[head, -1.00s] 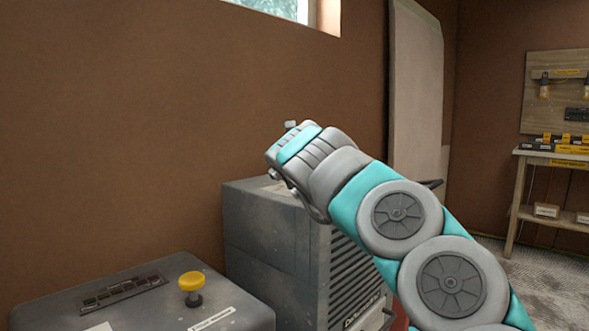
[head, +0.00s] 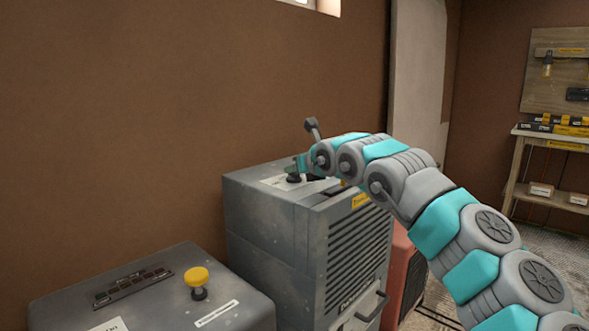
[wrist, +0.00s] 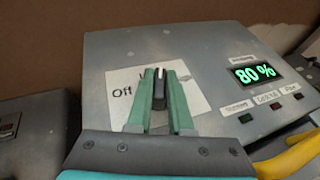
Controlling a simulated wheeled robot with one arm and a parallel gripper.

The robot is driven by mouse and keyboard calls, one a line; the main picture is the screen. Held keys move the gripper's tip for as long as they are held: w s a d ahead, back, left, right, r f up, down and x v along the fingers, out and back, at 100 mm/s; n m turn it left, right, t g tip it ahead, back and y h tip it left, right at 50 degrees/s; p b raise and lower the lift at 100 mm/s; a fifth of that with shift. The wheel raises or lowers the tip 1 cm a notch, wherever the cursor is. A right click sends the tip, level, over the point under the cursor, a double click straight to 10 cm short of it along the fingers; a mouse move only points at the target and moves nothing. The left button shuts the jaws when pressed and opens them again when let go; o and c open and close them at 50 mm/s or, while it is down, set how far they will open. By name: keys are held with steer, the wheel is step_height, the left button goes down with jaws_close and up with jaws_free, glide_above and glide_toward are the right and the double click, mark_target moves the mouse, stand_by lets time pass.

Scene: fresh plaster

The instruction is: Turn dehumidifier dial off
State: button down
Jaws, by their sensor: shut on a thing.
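The grey dehumidifier (head: 265,225) stands against the brown wall in the head view. Its black dial (wrist: 160,88) sits on the top panel in the wrist view, on a white label (wrist: 195,85). "Off" is printed left of the dial; another word above it is partly hidden. The dial's white line points up, away from "Off". My gripper (wrist: 159,92) has a green finger on each side of the dial and is shut on it. In the head view my gripper (head: 299,167) reaches the dial from the right, above the top panel.
A green display (wrist: 254,73) on the panel reads 80 %, with small buttons below it. A lower grey box (head: 150,300) with a yellow knob (head: 196,277) stands at left. A shelf (head: 550,165) with boxes is at the far right. The wall is close behind the dehumidifier.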

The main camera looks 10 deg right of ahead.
steer(key=shift+d+r+n+y, duration=0.1)
steer(key=shift+d+n+y, duration=0.05)
steer(key=shift+n+y, duration=0.2)
steer(key=shift+s+r+n+g+y, duration=0.3)
steer(key=shift+r+n+y, duration=0.35)
steer(key=shift+y, duration=0.1)
steer(key=shift+f, duration=0.2)
steer(key=shift+w+f+n+g+y, duration=0.15)
steer(key=shift+f+n+g+y, duration=0.2)
steer(key=shift+f, duration=0.5)
steer(key=shift+w+f, duration=0.1)
steer(key=shift+f, duration=0.05)
steer(key=c, duration=0.8)
jaws_free()
steer(key=shift+r, duration=0.25)
